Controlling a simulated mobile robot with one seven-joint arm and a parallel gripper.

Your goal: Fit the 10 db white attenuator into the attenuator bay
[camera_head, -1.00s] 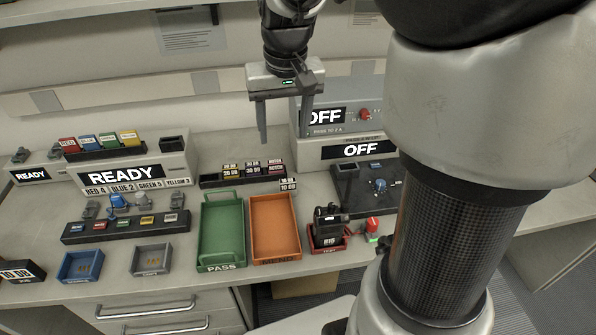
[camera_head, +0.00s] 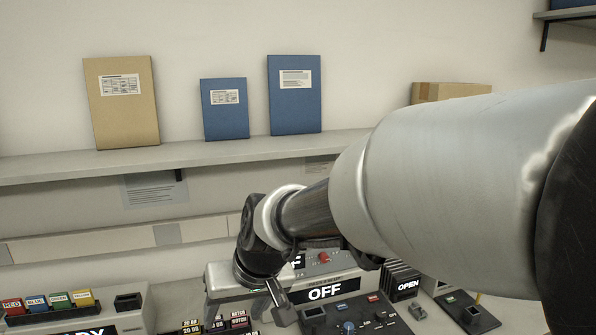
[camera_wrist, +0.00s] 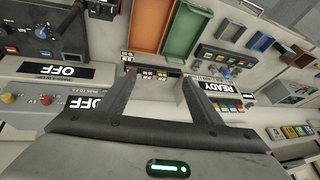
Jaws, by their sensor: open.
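My gripper (camera_head: 247,316) hangs over the bench with its fingers apart and nothing between them. In the wrist view, the open fingers (camera_wrist: 163,80) point toward a dark rack (camera_wrist: 165,74) of small labelled modules. The rack's modules (camera_head: 205,326) show at the bottom edge of the head view, with "20 DB" and "NOTCH" labels. A small block beside the rack (camera_wrist: 127,55) may be the white 10 dB attenuator, but its label is too small to read here. I cannot tell which fitting is the attenuator bay.
Grey units marked "OFF" (camera_head: 325,292) stand behind a dark panel with a blue knob (camera_head: 348,327). Orange (camera_wrist: 147,25) and green (camera_wrist: 183,32) trays lie beyond the rack in the wrist view. A shelf (camera_head: 180,157) with binders runs above the bench.

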